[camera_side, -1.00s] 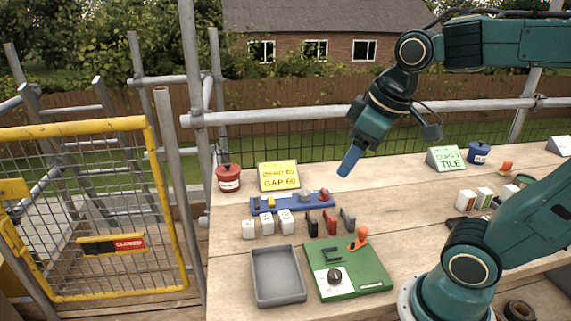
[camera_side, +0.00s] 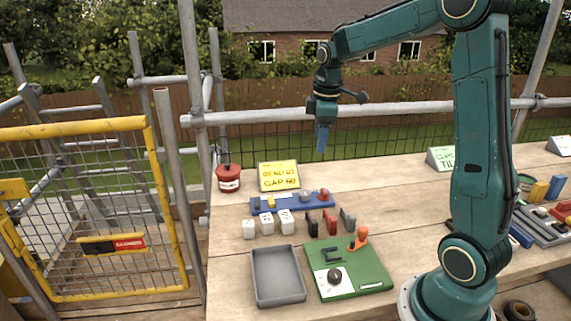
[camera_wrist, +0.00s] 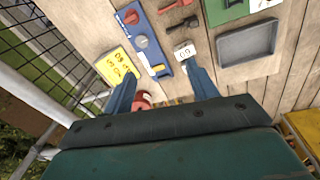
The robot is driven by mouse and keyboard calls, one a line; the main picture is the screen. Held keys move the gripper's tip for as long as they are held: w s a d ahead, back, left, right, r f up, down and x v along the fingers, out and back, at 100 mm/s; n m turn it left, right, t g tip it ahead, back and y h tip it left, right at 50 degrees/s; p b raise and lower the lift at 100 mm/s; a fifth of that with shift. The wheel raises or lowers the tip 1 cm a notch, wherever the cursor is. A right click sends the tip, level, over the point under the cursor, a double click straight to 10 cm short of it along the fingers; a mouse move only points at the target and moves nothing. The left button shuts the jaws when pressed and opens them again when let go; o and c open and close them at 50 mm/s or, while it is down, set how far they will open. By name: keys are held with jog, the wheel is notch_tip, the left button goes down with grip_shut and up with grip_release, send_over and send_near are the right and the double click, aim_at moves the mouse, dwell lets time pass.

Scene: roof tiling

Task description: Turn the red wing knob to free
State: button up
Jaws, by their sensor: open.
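The red wing knob (camera_side: 324,194) sits at the right end of a blue bar (camera_side: 291,205) on the bench. In the wrist view, the red knob (camera_wrist: 130,16) is near the top, at the far end of the bar (camera_wrist: 153,25). A grey knob (camera_side: 305,196) and a yellow piece (camera_side: 271,202) are on the same bar. My gripper (camera_side: 321,152) points down, well above and behind the bar. Its fingers (camera_wrist: 161,88) are apart and empty in the wrist view. Which setting the knob is at cannot be read.
A yellow sign (camera_side: 279,176) and a red tin (camera_side: 228,178) stand behind the bar. White blocks (camera_side: 268,223) and dark and red clips (camera_side: 330,221) lie in front. A grey tray (camera_side: 277,276) and a green board (camera_side: 361,281) are nearer. The space above the bar is clear.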

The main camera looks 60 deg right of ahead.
aim_at(324, 191)
jog(key=w+d+f+n+g, duration=0.1)
jog(key=w+d+f+n, duration=0.1)
jog(key=d+f, duration=0.6)
jog(key=shift+w+d+f+y, duration=0.2)
jog(key=shift+w+d+y, duration=0.1)
jog(key=shift+d, duration=0.65)
jog(key=shift+f, duration=0.1)
notch_tip(324, 191, down, 14)
jog(key=shift+s+r, duration=0.1)
jog(key=shift+r, duration=0.1)
jog(key=c, duration=1)
